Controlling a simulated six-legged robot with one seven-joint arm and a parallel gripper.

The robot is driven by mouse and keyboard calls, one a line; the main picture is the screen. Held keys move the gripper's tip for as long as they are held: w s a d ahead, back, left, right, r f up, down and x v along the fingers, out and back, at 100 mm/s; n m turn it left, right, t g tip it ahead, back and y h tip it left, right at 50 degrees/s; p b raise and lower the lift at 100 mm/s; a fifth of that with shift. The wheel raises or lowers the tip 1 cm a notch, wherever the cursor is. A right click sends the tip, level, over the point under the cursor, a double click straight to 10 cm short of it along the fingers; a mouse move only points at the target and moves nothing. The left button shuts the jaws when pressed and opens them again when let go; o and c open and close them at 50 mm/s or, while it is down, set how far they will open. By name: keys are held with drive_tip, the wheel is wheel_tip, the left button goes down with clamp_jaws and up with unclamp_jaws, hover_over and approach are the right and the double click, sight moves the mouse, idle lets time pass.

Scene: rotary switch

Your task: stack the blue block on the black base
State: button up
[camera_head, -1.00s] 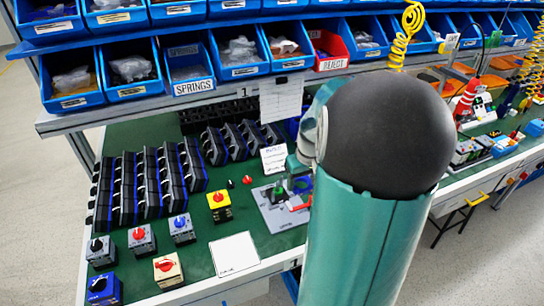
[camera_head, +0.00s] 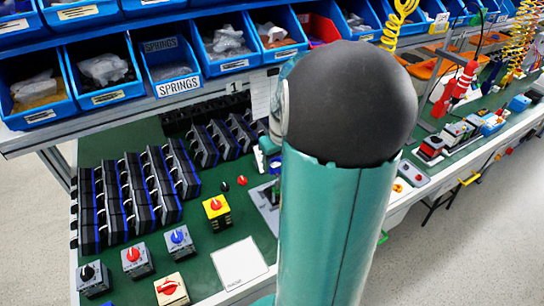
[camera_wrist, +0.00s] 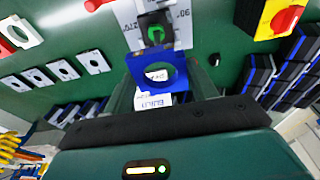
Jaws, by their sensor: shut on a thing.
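The blue block (camera_wrist: 150,78) is a flat square plate with a round hole in the wrist view. My gripper (camera_wrist: 157,88) is shut on it, with its dark fingers at the block's sides. The black base (camera_wrist: 153,28) with a green knob on it stands just beyond the block, on a grey board (camera_wrist: 180,32) with angle marks. The block looks apart from the base, and the height between them cannot be told. In the head view my arm hides the base and most of my gripper, and only part of the grey board (camera_head: 262,203) shows.
A yellow switch (camera_head: 216,211) with a red knob stands left of the board, near a white sheet (camera_head: 238,264). Rows of black-and-blue parts (camera_head: 135,198) fill the left of the green bench. Blue bins (camera_head: 103,70) hang above the back.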

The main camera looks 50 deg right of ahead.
sight(277, 181)
drive_tip(key=shift+s+f, duration=0.2)
drive_tip(key=shift+f, duration=2.2)
drive_tip(key=shift+f, duration=0.55)
drive_tip(key=shift+f, duration=0.35)
drive_tip(key=shift+f, duration=0.65)
